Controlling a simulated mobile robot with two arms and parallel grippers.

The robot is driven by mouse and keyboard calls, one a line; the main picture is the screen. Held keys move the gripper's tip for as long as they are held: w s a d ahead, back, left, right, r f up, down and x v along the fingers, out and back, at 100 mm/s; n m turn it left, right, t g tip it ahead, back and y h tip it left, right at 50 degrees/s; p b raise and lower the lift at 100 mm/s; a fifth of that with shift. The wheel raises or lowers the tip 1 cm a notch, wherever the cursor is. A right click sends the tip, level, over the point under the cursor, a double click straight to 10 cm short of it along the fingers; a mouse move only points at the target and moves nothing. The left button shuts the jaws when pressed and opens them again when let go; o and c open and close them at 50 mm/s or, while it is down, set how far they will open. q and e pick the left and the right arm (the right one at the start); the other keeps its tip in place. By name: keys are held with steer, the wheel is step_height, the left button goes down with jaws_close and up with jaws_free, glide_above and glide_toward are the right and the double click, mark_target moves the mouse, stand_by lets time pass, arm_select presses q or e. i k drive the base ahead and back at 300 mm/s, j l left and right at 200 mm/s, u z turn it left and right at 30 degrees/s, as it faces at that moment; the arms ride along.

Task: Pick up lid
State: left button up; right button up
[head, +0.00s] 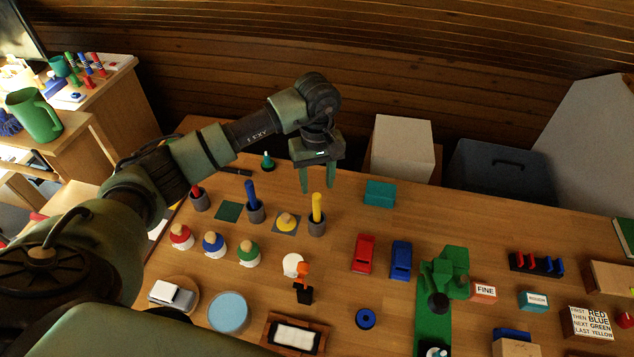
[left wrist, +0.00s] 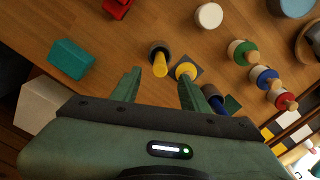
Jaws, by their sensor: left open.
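My left gripper (head: 317,180) is open and empty, pointing down above the back of the table. In the left wrist view its fingers (left wrist: 158,80) are spread, with the yellow peg (left wrist: 160,66) in its grey cup showing between their tips. The head view shows that peg (head: 316,207) upright just in front of the gripper. I cannot tell which thing is the lid. Round knobbed pieces stand near: yellow (head: 287,222) on a dark square, red (head: 181,236), blue (head: 213,244) and green (head: 248,253). A flat pale-blue disc (head: 228,312) lies at the front. My right gripper is out of view.
Blue (head: 254,205) and red (head: 197,198) pegs stand in grey cups to the left. A teal box (head: 380,193) sits right of the gripper. Red (head: 364,253) and blue (head: 401,260) blocks and a green device (head: 445,275) stand farther right. Bare wood lies right of the teal box.

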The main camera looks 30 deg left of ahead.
mark_target(287, 222)
steer(key=k, duration=1.5)
